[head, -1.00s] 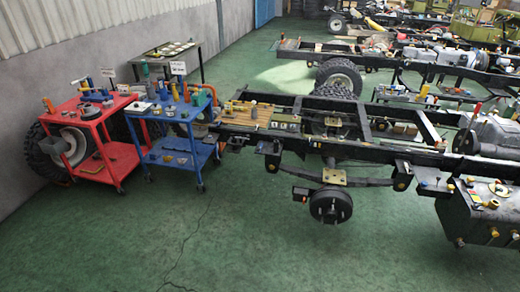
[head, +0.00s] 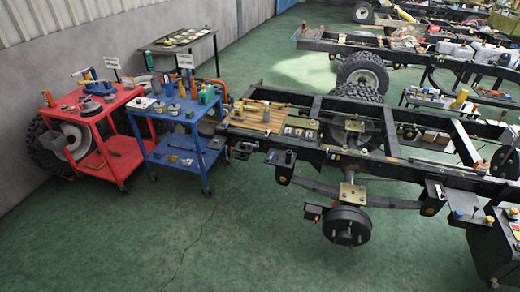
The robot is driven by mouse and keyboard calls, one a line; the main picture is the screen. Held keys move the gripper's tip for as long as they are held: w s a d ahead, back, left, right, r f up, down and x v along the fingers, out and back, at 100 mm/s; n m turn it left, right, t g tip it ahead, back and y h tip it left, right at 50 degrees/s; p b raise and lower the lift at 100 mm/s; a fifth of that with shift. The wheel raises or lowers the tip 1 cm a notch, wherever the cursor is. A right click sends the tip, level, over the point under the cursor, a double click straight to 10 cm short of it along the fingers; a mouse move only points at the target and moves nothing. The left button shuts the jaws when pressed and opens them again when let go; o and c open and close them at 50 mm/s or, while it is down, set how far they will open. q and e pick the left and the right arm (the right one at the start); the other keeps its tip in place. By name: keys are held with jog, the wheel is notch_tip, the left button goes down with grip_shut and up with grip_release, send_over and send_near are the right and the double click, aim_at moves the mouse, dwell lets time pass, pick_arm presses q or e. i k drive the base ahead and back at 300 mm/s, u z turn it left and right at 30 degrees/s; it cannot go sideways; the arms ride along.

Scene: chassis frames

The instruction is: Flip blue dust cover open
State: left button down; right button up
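I cannot clearly make out a blue dust cover. A small blue spot (head: 458,213) shows on the right part of the truck chassis frame (head: 330,158), near a yellow knob, but it is too small to tell what it is or whether it is open or shut. Neither of my grippers is in view.
A red cart (head: 122,156) and a blue cart (head: 196,150), both with tools, stand at the left by a tire. A grey table (head: 202,36) stands behind. A brake drum (head: 346,225) hangs below the frame. The green floor (head: 120,245) in front is clear.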

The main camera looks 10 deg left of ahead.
aim_at(269, 160)
jog(key=i, duration=1.75)
jog(key=z, duration=0.2)
